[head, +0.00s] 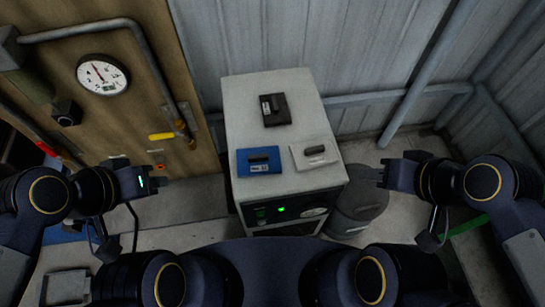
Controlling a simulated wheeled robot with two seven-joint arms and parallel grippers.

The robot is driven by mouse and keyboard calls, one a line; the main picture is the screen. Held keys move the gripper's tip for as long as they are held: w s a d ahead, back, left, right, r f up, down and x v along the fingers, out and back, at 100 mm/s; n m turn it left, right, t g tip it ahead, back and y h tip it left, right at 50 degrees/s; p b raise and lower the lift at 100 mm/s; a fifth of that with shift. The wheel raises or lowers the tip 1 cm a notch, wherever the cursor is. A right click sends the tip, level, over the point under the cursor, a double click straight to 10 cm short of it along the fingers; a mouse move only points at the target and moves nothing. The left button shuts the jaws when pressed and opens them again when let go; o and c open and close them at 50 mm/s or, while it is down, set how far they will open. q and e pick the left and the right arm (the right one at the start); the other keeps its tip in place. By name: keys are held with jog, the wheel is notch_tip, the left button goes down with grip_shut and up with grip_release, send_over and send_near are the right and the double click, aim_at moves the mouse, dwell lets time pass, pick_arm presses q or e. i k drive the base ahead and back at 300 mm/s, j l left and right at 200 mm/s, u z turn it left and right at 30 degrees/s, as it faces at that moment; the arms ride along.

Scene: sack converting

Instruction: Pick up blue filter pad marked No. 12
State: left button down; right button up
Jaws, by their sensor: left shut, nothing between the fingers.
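The blue filter pad (245,169) lies flat at the front left of the top of a light grey cabinet (240,110). It has a dark raised grip and a small white label, too small to read a number. My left gripper (163,182) is to the left of the cabinet, apart from the pad, shut and empty. My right gripper (378,174) is to the right of the cabinet, clear of everything on it. Its fingers are too small and dark to tell open from shut.
A black pad (280,102) lies further back on the cabinet, and a white pad (314,160) lies at its front right. A grey bin (358,203) stands right of the cabinet. A wooden panel with a gauge (102,74) and pipes is at left. Corrugated walls (345,40) close off the back.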

aim_at(266, 160)
jog(key=u, duration=1.75)
jog(key=k+l+u, duration=0.8)
jog(key=k, duration=0.2)
